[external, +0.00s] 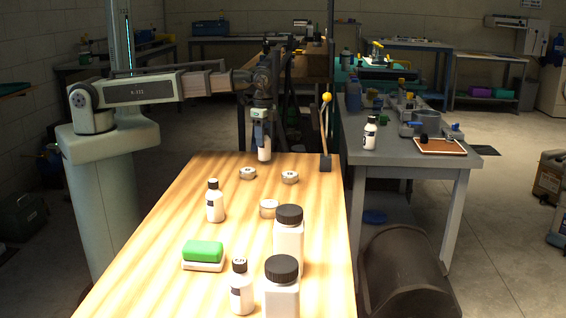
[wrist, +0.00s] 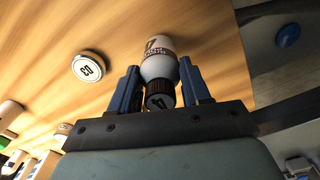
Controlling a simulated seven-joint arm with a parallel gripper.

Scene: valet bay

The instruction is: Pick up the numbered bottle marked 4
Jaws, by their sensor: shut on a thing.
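My gripper (external: 262,140) is at the far end of the wooden table, pointing down. It is shut on a small white bottle (external: 264,155) with a black cap and dark label print. In the wrist view my gripper (wrist: 159,68) has its two blue fingers on either side of the held bottle (wrist: 157,47), around its cap and neck. Similar bottles stand at the middle left (external: 215,205) and the front (external: 241,291).
Tins (external: 248,174), (external: 289,178), (external: 269,209) lie near the middle. Large black-capped jars (external: 288,243), (external: 282,298) stand at the front right, and a green sponge (external: 203,250) at the left. A yellow-topped post (external: 326,130) rises at the far right. Another bottle (external: 370,135) is on the grey bench.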

